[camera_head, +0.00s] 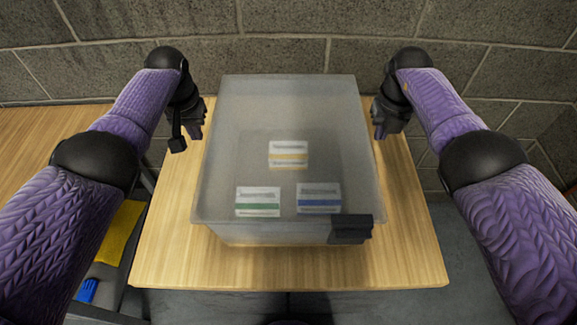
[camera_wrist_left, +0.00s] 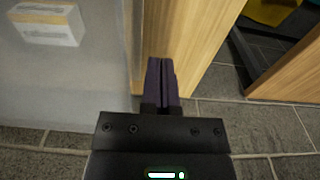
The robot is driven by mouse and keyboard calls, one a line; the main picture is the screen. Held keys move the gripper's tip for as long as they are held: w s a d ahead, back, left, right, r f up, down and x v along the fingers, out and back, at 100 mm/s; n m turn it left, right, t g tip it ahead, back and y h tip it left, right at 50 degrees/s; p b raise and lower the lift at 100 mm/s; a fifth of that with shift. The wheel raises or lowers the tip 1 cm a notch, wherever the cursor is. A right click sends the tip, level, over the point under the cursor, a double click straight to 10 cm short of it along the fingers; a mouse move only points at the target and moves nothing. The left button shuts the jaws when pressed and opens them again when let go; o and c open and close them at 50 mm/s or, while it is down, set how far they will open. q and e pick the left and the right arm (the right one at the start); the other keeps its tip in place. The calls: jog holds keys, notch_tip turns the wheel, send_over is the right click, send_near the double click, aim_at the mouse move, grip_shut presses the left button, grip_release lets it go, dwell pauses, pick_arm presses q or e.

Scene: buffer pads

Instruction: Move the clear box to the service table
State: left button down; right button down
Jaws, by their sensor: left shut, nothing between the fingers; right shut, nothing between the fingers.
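The clear box (camera_head: 225,165) is a large translucent grey bin on a light wooden table (camera_head: 160,240). It holds a yellow-striped packet (camera_head: 288,155), a green-striped packet (camera_head: 258,201) and a blue-striped packet (camera_head: 319,198). A black piece (camera_head: 351,229) sits at its near right corner. My left gripper (camera_head: 187,140) is shut and empty beside the box's left side. In the left wrist view its fingers (camera_wrist_left: 162,82) are together, close to the box wall (camera_wrist_left: 90,85). My right gripper (camera_head: 384,128) is shut and empty beside the right side; whether either touches the box is unclear.
Another wooden surface (camera_head: 35,135) lies at the left. Below it is a dark shelf with a yellow item (camera_head: 120,232) and a blue item (camera_head: 87,290). A grey block wall (camera_head: 285,50) stands behind. Bare tabletop shows in front of the box.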

pick_arm(q)
jog(key=shift+d+r, duration=0.1)
jog(key=shift+d, duration=0.55)
pick_arm(e)
jog(key=shift+a+r, duration=0.1)
jog(key=shift+a, duration=0.55)
pick_arm(q)
jog(key=shift+d, duration=0.1)
pick_arm(e)
jog(key=shift+a, duration=0.1)
